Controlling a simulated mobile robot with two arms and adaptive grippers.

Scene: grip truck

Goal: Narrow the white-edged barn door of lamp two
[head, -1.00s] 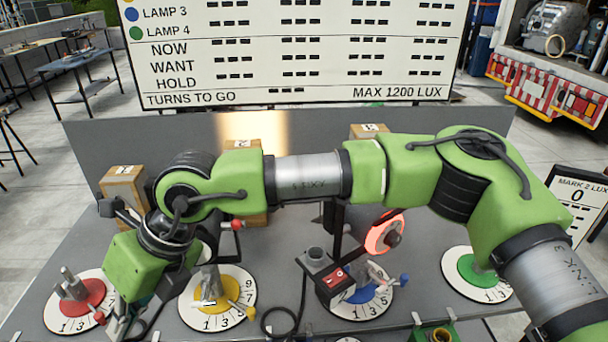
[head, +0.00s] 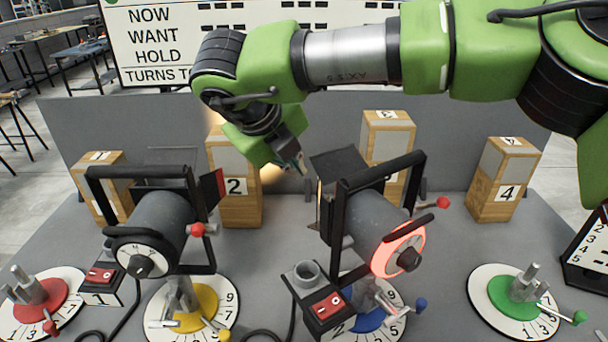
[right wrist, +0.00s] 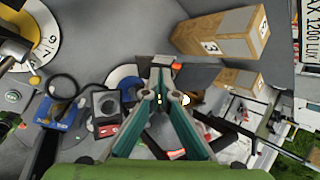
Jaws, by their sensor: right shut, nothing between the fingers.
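Lamp two (head: 370,221) is the black lamp at the right with a glowing red ring on its back; its switch box (head: 326,312) is marked 2. A dark barn door (head: 338,164) sticks up at its front. Another door (head: 318,207), seen nearly edge-on with a thin pale edge, stands on its left side. My right gripper (head: 300,164) is shut and empty, just left of the dark upper door; I cannot tell whether it touches. In the right wrist view its teal fingers (right wrist: 160,92) meet at the tips. My left gripper is not in view.
Lamp one (head: 157,222) stands at the left with a red-faced door. Numbered wooden blocks, such as block 2 (head: 237,205) and block 4 (head: 503,181), stand behind. Dials with coloured centres, including the green one (head: 515,298), line the front. Cables lie between the lamps.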

